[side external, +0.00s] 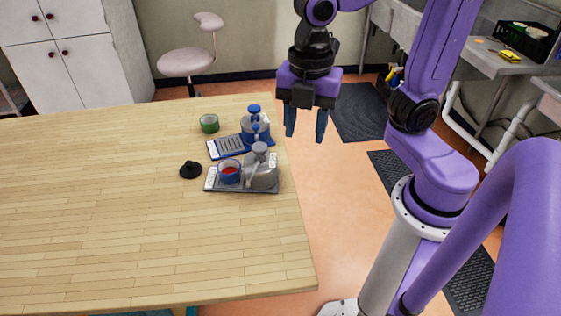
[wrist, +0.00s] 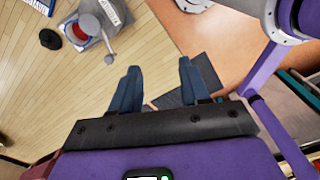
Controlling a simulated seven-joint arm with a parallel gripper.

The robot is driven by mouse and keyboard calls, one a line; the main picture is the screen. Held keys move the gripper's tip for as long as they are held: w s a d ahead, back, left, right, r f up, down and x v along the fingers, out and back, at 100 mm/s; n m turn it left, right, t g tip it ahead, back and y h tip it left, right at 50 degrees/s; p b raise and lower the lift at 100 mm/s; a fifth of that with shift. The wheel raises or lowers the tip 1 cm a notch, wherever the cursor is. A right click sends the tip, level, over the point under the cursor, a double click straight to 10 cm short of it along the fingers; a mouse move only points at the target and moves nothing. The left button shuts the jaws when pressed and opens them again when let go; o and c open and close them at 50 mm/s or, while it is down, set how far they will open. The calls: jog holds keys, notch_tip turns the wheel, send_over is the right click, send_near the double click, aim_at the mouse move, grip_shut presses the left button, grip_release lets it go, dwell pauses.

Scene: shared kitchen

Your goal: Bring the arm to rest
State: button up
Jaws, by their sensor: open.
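My gripper (side external: 305,124) hangs in the air near the right edge of the wooden table (side external: 110,230) in the side external view. Its two blue fingers point down and stand apart, with nothing between them. In the wrist view my gripper (wrist: 157,82) is also open and empty, with the table edge and floor below it. The fingers touch nothing that I can see.
Near the table's right edge are a grey tray (side external: 240,188) with a red-filled blue cup (side external: 229,171) and grey jug (side external: 263,172), a blue tray (side external: 227,147) with a blue pot (side external: 255,128), a green cup (side external: 209,123) and a black object (side external: 190,169). The front left of the table is clear.

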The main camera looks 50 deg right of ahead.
jog(key=s+d+f+m, duration=0.5)
jog(key=s+m, duration=0.3)
jog(key=m, duration=0.1)
jog(key=shift+d+f, duration=0.2)
jog(key=shift+d, duration=0.2)
